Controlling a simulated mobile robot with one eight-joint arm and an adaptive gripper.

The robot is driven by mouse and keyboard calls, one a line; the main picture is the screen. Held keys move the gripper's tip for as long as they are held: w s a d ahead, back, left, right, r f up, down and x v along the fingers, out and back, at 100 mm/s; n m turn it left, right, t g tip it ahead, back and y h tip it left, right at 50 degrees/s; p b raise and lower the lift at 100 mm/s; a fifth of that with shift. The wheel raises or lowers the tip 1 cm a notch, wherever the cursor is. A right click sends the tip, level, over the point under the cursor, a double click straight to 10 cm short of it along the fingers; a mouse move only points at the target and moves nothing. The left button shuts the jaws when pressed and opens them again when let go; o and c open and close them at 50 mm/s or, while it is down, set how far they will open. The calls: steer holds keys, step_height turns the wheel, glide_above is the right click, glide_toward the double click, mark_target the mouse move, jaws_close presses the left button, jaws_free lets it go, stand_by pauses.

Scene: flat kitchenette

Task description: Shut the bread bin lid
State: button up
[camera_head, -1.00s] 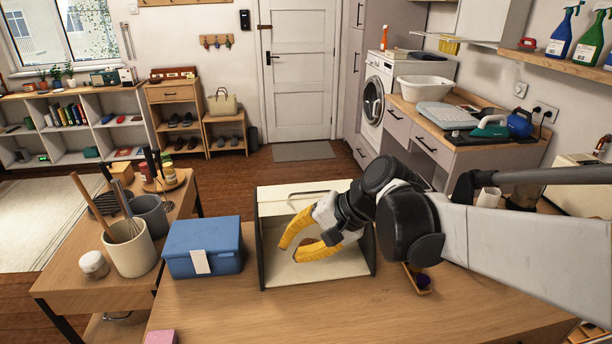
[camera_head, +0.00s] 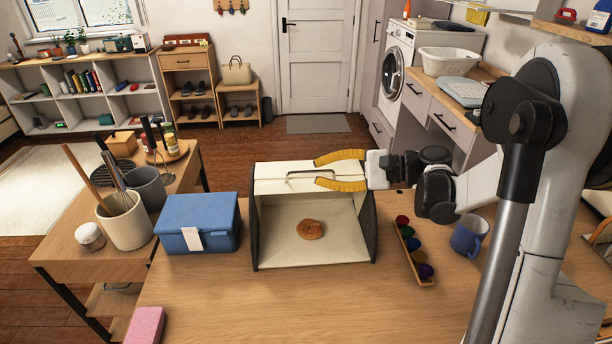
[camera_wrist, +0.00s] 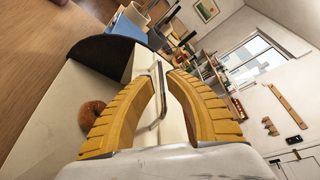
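The bread bin (camera_head: 253,235) stands on the wooden table, cream inside with dark side panels. Its front is open and its cream lid (camera_head: 272,176) is up at the top, with a metal bar handle (camera_head: 300,173). A round brown bread roll (camera_head: 310,229) lies inside; it also shows in the wrist view (camera_wrist: 93,115). My gripper (camera_head: 318,172) has yellow fingers spread apart at the lid's handle. In the wrist view the handle (camera_wrist: 157,95) runs between the open fingers; I cannot tell whether either finger touches it.
A blue box (camera_head: 198,222) stands close left of the bin. A tray of coloured balls (camera_head: 414,250) and a blue mug (camera_head: 468,236) stand to the right. A pink block (camera_head: 146,326) lies at the front left. The table before the bin is clear.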

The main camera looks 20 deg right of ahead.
mark_target(309, 172)
steer(key=shift+b+x, duration=0.4)
steer(key=shift+x, duration=1.6)
jaws_close()
